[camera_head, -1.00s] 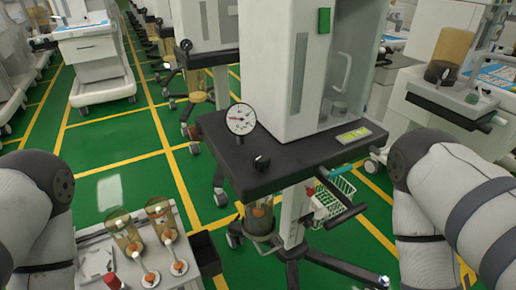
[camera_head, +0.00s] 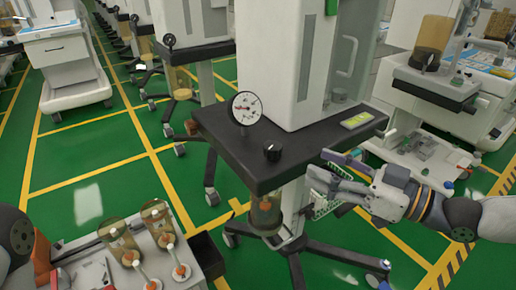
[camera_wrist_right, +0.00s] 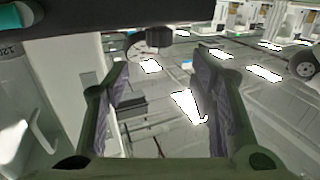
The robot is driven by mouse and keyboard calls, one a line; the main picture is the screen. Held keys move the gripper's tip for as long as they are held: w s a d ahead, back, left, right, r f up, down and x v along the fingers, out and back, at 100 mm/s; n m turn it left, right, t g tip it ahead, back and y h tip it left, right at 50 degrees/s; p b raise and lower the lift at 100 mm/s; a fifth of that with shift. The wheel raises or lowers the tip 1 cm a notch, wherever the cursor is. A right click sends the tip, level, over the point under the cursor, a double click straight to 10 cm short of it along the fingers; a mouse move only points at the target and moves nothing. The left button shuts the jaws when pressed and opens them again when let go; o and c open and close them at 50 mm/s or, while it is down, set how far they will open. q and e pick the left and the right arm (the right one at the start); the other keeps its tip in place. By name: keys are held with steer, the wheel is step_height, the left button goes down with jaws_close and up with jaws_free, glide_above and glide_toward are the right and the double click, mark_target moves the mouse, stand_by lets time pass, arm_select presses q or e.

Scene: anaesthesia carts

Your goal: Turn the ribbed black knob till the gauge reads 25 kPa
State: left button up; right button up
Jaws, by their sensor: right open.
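The ribbed black knob (camera_head: 272,153) stands on the dark top of the middle cart, near its front edge. The round white gauge (camera_head: 246,108) stands upright behind it, to the left. Its needle points left; the figures are too small to read. My right gripper (camera_head: 320,165) is open and empty, to the right of the knob and apart from it, by the right front edge of the cart top. My left gripper is out of view.
The dark cart top (camera_head: 225,135) carries a tall white column (camera_head: 270,60) behind the knob. A side table with amber canisters (camera_head: 157,220) stands at front left. Green floor is free at left.

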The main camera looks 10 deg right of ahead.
mark_target(281, 150)
steer(key=w+a+b, duration=0.1)
steer(key=w+a+f+b, duration=0.1)
steer(key=w+a+b, duration=0.1)
steer(key=shift+w+f, duration=0.15)
steer(key=shift+w, duration=0.05)
steer(key=x, duration=0.2)
steer(key=r+b+x, duration=0.1)
steer(key=x, duration=0.4)
steer(key=shift+w+a+r, duration=0.1)
steer(key=shift+r, duration=0.05)
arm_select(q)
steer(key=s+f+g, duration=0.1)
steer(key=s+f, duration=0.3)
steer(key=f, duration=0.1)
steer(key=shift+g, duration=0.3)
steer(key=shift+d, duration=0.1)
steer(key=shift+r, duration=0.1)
arm_select(e)
steer(key=c, duration=1.2)
